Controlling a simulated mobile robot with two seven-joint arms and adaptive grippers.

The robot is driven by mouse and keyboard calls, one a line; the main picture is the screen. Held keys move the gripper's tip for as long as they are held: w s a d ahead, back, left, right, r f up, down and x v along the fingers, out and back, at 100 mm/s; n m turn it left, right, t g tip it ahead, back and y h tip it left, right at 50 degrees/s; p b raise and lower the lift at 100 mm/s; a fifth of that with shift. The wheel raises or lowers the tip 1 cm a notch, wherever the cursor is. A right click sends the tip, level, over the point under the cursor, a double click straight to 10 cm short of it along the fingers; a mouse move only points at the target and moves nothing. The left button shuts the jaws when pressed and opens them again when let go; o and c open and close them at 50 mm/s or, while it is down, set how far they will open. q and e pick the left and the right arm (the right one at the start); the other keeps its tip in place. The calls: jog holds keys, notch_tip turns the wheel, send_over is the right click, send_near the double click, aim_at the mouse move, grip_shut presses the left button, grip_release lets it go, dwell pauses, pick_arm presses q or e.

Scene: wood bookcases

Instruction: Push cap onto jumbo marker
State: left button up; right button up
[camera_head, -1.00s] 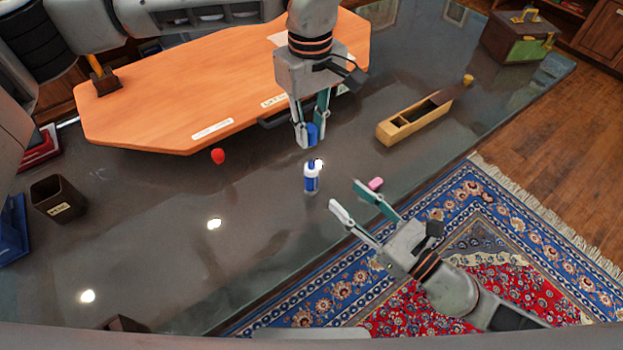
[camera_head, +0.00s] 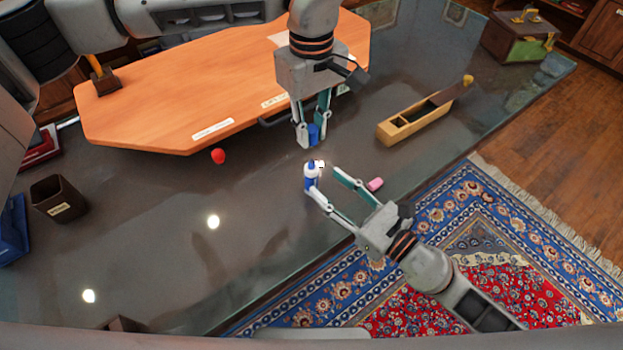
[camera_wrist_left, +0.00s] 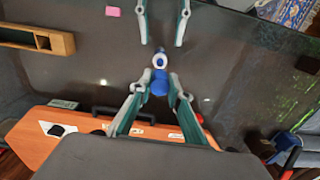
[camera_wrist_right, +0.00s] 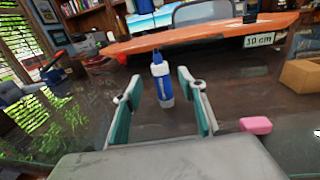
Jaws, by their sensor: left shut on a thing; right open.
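In the right wrist view the marker (camera_wrist_right: 162,84) is between and beyond the fingertips of my right gripper (camera_wrist_right: 160,90), which is open. In the head view my right gripper (camera_head: 321,180) reaches the marker from the lower right. My left gripper (camera_head: 313,140) is shut on the blue cap (camera_head: 313,132), above and behind the marker. In the left wrist view the cap (camera_wrist_left: 159,84) sits between the fingers, with the marker's white tip (camera_wrist_left: 159,60) just beyond it.
A pink block (camera_head: 375,184) lies beside my right gripper. A long wooden box (camera_head: 415,119) stands to the right. A red ball-like object (camera_head: 218,156) is at the left, by the orange wooden board (camera_head: 150,120). A dark cup (camera_head: 58,199) stands far left.

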aim_at(316, 175)
jog(key=shift+x, duration=3.25)
grip_shut()
pick_arm(q)
jog(key=shift+f, duration=2.5)
